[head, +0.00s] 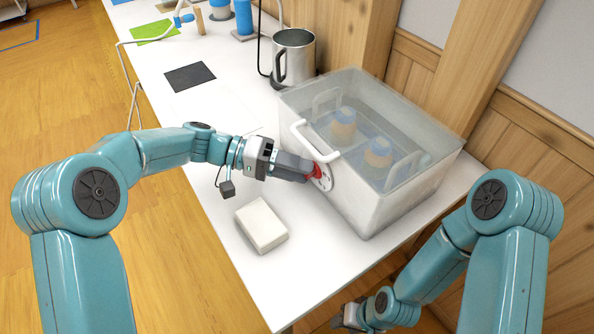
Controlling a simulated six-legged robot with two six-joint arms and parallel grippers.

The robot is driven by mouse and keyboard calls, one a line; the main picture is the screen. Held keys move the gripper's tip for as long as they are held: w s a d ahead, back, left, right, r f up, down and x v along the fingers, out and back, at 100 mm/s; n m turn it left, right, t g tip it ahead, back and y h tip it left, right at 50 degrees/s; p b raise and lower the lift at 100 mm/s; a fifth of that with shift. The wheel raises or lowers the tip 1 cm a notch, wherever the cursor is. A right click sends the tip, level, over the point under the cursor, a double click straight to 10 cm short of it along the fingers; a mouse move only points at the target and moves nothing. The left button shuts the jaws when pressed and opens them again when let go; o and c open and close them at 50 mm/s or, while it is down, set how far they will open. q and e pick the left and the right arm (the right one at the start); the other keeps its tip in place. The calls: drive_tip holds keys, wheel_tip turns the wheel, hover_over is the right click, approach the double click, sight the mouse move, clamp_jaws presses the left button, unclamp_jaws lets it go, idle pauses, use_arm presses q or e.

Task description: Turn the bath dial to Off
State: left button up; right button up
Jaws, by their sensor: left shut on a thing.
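The bath (357,207) is a pale box with a clear lid and a white handle, standing at the right of the white table. Its dial (318,173) is a red knob on a round white plate on the bath's front left wall. My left gripper (308,172) is at the dial, shut on the red knob, and its fingers hide part of it. The marks on the plate are too small to read. My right gripper (345,317) is low at the bottom of the view, below the table edge and away from the bath; its fingers are not clear.
Two jars with orange and blue parts (343,127) show through the lid. A white block (261,225) lies in front of the bath. A metal jug (293,58) stands behind it. A dark mat (190,77) lies farther left, with free table around it.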

use_arm(q)
drive_tip(key=shift+w+a+f+n+g+h+b, duration=0.1)
drive_tip(key=shift+f+n+g+h+b, duration=0.1)
drive_tip(key=shift+n+h, duration=0.3)
drive_tip(key=shift+f+n+g+h+b, duration=0.1)
drive_tip(key=shift+n+h+b, duration=0.1)
drive_tip(key=shift+n+h, duration=0.3)
drive_tip(key=o, duration=1)
drive_tip(key=w+a, duration=0.1)
drive_tip(key=a, duration=0.4)
drive_tip(key=w+a, duration=0.1)
drive_tip(key=a, duration=0.4)
drive_tip(key=w+a, duration=0.1)
drive_tip(key=a, duration=0.3)
drive_tip(key=shift+a+p, duration=0.3)
drive_tip(key=shift+a, duration=0.7)
